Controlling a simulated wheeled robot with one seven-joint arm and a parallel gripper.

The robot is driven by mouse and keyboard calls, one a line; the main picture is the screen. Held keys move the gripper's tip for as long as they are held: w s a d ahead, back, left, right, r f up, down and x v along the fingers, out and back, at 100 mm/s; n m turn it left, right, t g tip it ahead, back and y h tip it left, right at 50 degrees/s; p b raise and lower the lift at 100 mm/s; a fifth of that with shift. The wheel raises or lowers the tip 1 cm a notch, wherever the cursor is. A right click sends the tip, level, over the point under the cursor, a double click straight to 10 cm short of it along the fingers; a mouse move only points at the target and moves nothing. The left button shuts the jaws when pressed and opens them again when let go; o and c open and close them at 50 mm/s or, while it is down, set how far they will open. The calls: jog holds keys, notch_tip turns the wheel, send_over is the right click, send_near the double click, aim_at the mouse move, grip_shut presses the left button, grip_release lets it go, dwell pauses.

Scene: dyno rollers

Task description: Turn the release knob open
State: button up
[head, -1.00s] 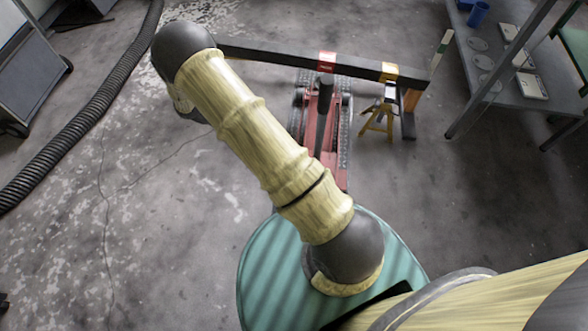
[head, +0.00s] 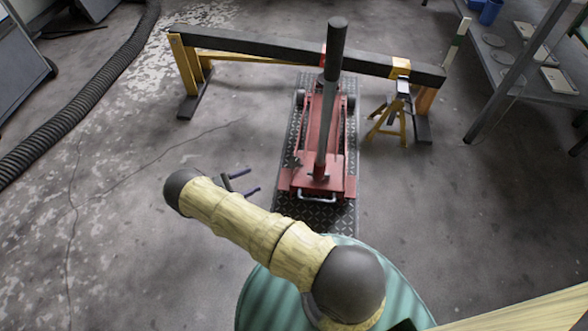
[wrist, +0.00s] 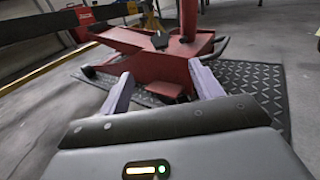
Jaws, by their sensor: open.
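The red floor jack (head: 328,165) stands on a dark tread plate, with its long dark handle (head: 337,50) upright. A small dark knob-like part (head: 296,161) sits at the jack's left side, probably the release knob. In the wrist view the jack (wrist: 130,66) fills the upper middle, with a dark knob-like part (wrist: 160,41) on it. My gripper (head: 247,182) is open and empty, left of the jack's near end and apart from it. Its two purple fingers (wrist: 161,72) point at the jack in the wrist view.
A dark beam (head: 240,43) on yellow legs crosses behind the jack. A yellow jack stand (head: 392,118) is to its right. A metal shelf (head: 510,65) stands at the far right, and a black hose (head: 85,100) lies left.

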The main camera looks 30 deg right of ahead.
aim_at(294, 161)
jog(key=shift+r, duration=0.1)
jog(key=d+b, duration=0.6)
jog(key=d, duration=1)
jog(key=shift+w+d, duration=0.1)
jog(key=shift+d, duration=0.6)
jog(key=shift+c, duration=0.3)
jog(key=c, duration=0.9)
